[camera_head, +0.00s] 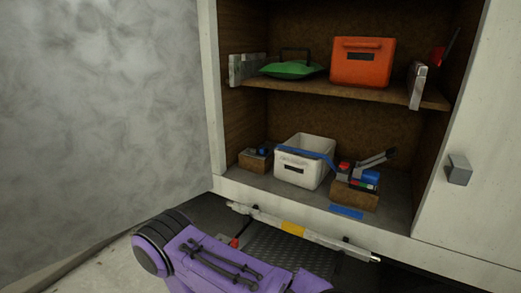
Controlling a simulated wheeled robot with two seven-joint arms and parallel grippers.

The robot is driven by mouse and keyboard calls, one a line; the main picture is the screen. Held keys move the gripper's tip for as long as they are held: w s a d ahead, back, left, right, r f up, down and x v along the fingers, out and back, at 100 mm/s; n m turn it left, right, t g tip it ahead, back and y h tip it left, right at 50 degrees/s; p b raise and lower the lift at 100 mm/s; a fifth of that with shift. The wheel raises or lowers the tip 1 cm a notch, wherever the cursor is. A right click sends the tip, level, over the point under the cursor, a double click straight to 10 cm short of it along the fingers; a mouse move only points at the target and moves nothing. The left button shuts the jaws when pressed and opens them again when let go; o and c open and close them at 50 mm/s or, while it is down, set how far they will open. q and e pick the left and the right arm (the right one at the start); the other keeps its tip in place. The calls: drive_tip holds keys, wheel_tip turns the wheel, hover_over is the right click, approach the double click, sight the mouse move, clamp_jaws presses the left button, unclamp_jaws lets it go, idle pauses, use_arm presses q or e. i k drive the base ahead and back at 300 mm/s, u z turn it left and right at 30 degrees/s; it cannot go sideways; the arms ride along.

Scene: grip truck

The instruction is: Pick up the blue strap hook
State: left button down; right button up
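A blue strap (306,150) runs across the top of the white bin (312,180) on the lower shelf and reaches toward the wooden box on the right. Another blue piece (370,177) lies in that wooden box (353,197) among grey, red and green parts. A small blue piece (263,150) sits on the small box at the left. I cannot tell which blue piece is the strap hook, as no hook shape is clear. Neither of my grippers is in view.
The upper shelf holds a green bag (292,69) and an orange case (362,63). A white bar with a yellow band (303,232) lies in front of the cabinet. The cabinet's sides border the shelves.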

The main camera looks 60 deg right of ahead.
sight(260, 151)
drive_tip(key=z, duration=0.6)
drive_tip(key=i, duration=0.65)
drive_tip(key=z, duration=0.7)
